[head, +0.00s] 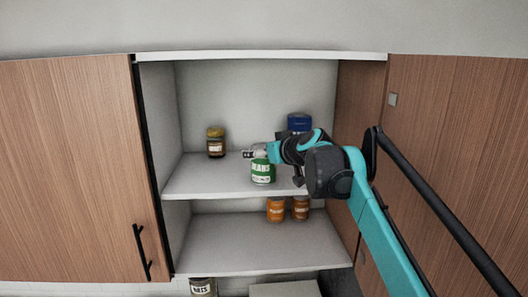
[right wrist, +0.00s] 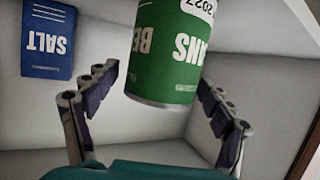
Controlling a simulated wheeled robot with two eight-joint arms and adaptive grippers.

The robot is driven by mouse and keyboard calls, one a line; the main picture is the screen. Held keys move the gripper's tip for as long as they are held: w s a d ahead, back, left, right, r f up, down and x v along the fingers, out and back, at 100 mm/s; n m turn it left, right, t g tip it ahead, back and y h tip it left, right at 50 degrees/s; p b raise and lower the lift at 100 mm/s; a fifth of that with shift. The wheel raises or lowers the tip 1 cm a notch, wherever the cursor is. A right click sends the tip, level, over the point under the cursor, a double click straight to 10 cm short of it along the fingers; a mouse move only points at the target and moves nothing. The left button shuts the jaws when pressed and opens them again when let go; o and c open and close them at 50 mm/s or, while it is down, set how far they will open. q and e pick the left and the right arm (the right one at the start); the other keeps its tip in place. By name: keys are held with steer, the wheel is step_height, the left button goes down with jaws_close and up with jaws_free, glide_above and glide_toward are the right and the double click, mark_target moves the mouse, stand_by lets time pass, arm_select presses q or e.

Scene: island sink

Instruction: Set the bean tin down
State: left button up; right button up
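The green bean tin (head: 263,172) is upright at the middle shelf's (head: 205,178) front part, and its base appears to rest there. My right gripper (head: 258,152) reaches in from the right at the height of the tin's top. In the right wrist view the tin (right wrist: 165,55) is upside down in the picture, between and beyond the two spread fingers. A gap shows between the left finger and the tin; the right fingertip is close to it, and contact there is unclear. My left gripper is out of view.
A dark jar with a yellow lid (head: 216,143) stands left on the same shelf. A blue salt box (head: 299,122) stands behind my right arm, also in the wrist view (right wrist: 48,42). Two orange jars (head: 276,209) stand on the shelf below.

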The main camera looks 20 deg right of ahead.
steer(key=shift+r, duration=0.2)
steer(key=b+v, duration=0.3)
steer(key=v, duration=0.8)
steer(key=s+a+f+g+y, duration=0.1)
steer(key=s+a+f, duration=0.25)
steer(key=f, duration=0.45)
steer(key=s+a+f+g, duration=0.2)
steer(key=a+f, duration=0.2)
steer(key=f, duration=0.4)
steer(key=s+a+f+g+y, duration=0.1)
steer(key=s+a+f, duration=0.25)
steer(key=f, duration=0.45)
steer(key=s+a+f+g+h, duration=0.1)
steer(key=s+f, duration=0.4)
steer(key=f, duration=0.5)
steer(key=s+a+f+g+h, duration=0.1)
steer(key=s+f+g, duration=0.1)
steer(key=s+f, duration=0.4)
step_height(320, 180, down, 4)
steer(key=shift+a+f, duration=0.1)
steer(key=shift+a, duration=0.3)
steer(key=shift+a, duration=0.1)
